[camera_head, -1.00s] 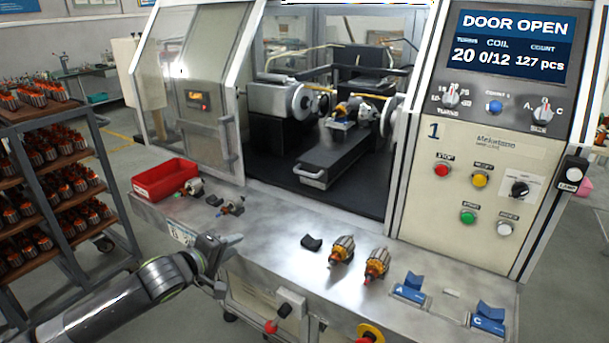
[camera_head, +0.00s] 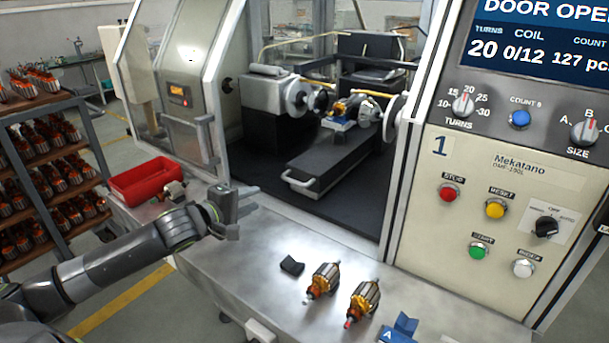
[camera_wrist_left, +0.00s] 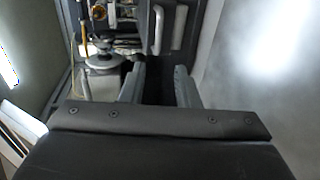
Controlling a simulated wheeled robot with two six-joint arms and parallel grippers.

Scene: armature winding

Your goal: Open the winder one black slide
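The black slide (camera_head: 335,160) lies inside the open bay of winder one, with a silver bar handle (camera_head: 299,187) at its front end. An armature (camera_head: 352,108) sits on a blue holder at the slide's back part. My left gripper (camera_head: 245,203) is above the metal ledge, left of the handle and apart from it. Its two fingers (camera_wrist_left: 160,85) stand apart with nothing between them in the left wrist view. There the handle (camera_wrist_left: 157,30) shows ahead of the fingers, near the top. My right gripper is not in view.
The winder door (camera_head: 180,85) stands open at left. A red bin (camera_head: 148,180), a black block (camera_head: 291,265) and two armatures (camera_head: 322,281) (camera_head: 362,301) lie on the ledge (camera_head: 255,245). The control panel (camera_head: 490,180) is at right. A rack of armatures (camera_head: 50,140) stands at far left.

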